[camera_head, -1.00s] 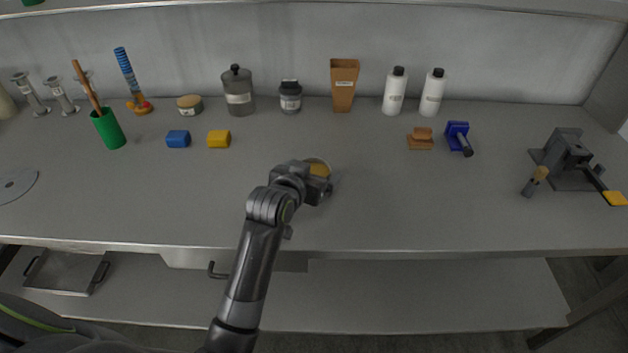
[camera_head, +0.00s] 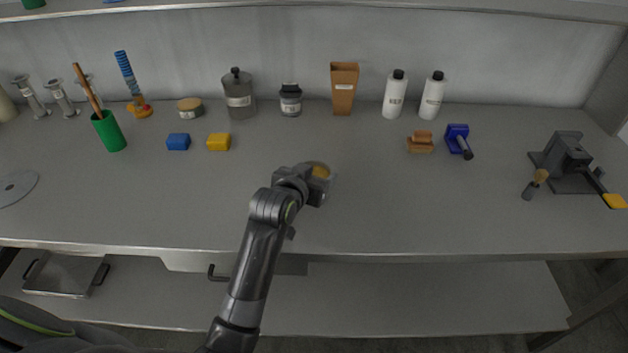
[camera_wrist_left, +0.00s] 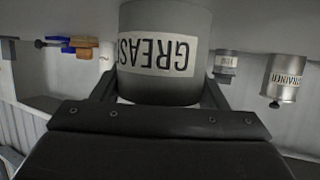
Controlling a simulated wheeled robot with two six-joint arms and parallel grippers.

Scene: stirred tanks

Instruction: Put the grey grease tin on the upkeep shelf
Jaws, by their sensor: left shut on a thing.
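The grey grease tin (camera_head: 326,174) is open at the top, with yellow-brown grease inside. It is over the middle of the bench. In the left wrist view the tin (camera_wrist_left: 165,20) fills the top centre, with its GREASE label upside down. My left gripper (camera_head: 318,182) is shut on the tin, with one finger on each side in the wrist view (camera_wrist_left: 157,92). Whether the tin touches the bench is hard to tell. An upper shelf (camera_head: 300,8) crosses the top edge of the head view; no label shows which shelf is the upkeep shelf. My right gripper is not in view.
On the bench (camera_head: 420,205), bottles, jars and a brown holder (camera_head: 344,88) stand along the back wall. A blue block (camera_head: 178,142) and a yellow block (camera_head: 218,142) lie left of centre. A dark vice-like device (camera_head: 567,155) stands at right. The bench's front middle is clear.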

